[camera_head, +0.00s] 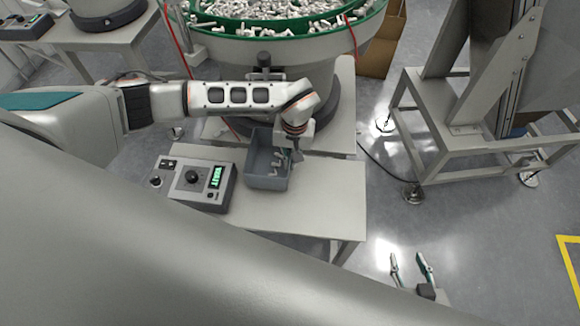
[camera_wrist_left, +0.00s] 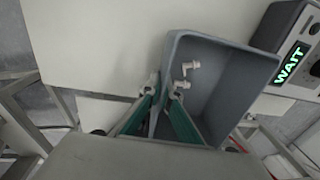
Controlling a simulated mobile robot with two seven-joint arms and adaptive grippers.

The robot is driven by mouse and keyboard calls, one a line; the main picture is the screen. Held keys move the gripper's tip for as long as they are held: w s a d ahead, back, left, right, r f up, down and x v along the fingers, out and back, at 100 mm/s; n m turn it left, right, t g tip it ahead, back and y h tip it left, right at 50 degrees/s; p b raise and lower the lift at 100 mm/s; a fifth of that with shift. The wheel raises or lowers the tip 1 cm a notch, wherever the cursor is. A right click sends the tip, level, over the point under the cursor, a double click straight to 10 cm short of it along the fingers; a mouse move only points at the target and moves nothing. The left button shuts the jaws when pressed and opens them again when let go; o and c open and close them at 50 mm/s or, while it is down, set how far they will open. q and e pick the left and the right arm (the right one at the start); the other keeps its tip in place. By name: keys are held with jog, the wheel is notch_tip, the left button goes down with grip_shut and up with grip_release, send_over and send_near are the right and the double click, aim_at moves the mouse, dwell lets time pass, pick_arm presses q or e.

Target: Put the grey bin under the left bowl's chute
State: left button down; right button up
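The grey bin (camera_head: 253,172) stands on the front table beside the control box, and white fittings lie in it. My left gripper (camera_head: 297,154) is at the bin's right wall. In the left wrist view its fingers (camera_wrist_left: 163,98) straddle the wall of the bin (camera_wrist_left: 232,62), one inside and one outside, and look closed on it. The left bowl (camera_head: 335,30) has a green rim and is full of white fittings. My left arm passes in front of the bowl's base, and its chute is not clearly seen. My right gripper (camera_head: 409,262) is open and empty above the floor, right of the table.
The control box (camera_head: 193,182) sits left of the bin; its green display (camera_wrist_left: 291,64) reads WAIT in the left wrist view. The front table (camera_head: 325,190) is bare right of the bin. A metal frame (camera_head: 455,110) stands on the right, with clear floor between.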

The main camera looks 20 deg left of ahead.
pick_arm(q)
jog(key=shift+s+f, duration=0.1)
jog(key=shift+f, duration=1.35)
jog(key=shift+f, duration=0.15)
jog(key=c, duration=2.3)
grip_release()
jog(key=shift+r, duration=0.3)
jog(key=r, duration=1.1)
jog(key=shift+d+r, duration=0.35)
jog(key=shift+d, duration=0.05)
